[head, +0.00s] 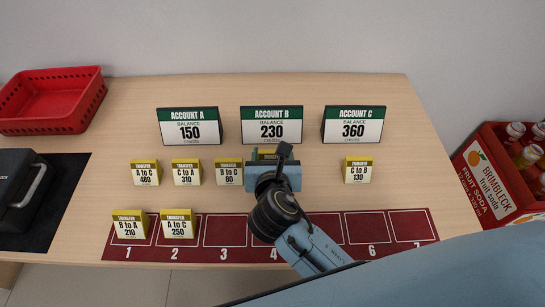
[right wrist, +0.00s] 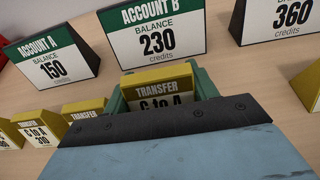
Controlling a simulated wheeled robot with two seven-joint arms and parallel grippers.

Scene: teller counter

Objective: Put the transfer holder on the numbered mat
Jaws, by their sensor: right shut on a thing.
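My right gripper (head: 272,165) is shut on a yellow-topped transfer holder (right wrist: 160,88). In the right wrist view the holder sits between the green fingers, its label partly hidden and seeming to read "C to A". It is in front of the Account B sign; I cannot tell whether it touches the counter. The dark red numbered mat (head: 222,232) lies along the front edge. Holder "B to A 210" (head: 130,226) stands on space 1 and "A to C 250" (head: 178,225) on space 2. Spaces 3, 5, 6 and 7 look bare; my arm partly covers 4. My left gripper is not in view.
Holders (head: 145,173), (head: 186,173) and (head: 229,172) stand left of my gripper, and holder "C to B 130" (head: 358,170) stands right. Signs for Account A (head: 189,127), Account B (head: 271,127) and Account C (head: 353,127) stand behind. A red basket (head: 50,101) is at back left.

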